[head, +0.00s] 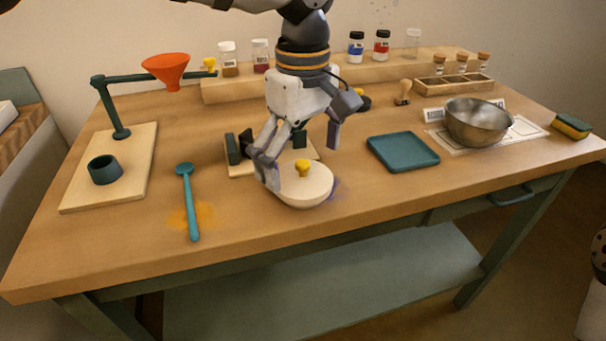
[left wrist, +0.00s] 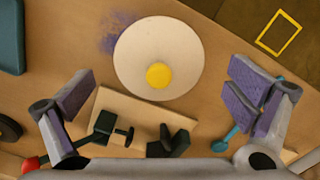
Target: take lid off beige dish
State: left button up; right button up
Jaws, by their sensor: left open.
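The beige dish (head: 306,205) stands near the front middle of the table. Its round cream lid (head: 316,180) is on it, with a yellow knob (head: 302,167) on top. In the left wrist view the lid (left wrist: 140,50) and knob (left wrist: 159,75) show from above, and the lid hides the dish body. My left gripper (head: 300,150) is open and points down just behind and above the lid. In the left wrist view its fingers (left wrist: 163,95) are spread wide with nothing between them, and the knob lies slightly beyond them. My right gripper is not in view.
A wooden stand with dark brackets (left wrist: 130,108) lies right behind the dish. A teal spoon (head: 187,200) is to the left, a teal tray (head: 402,151) and metal bowl (head: 477,122) to the right. A funnel stand (head: 120,130) is at far left.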

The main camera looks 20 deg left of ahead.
pick_arm(q)
jog(key=shift+f, duration=0.55)
jog(key=c, duration=2.1)
grip_shut()
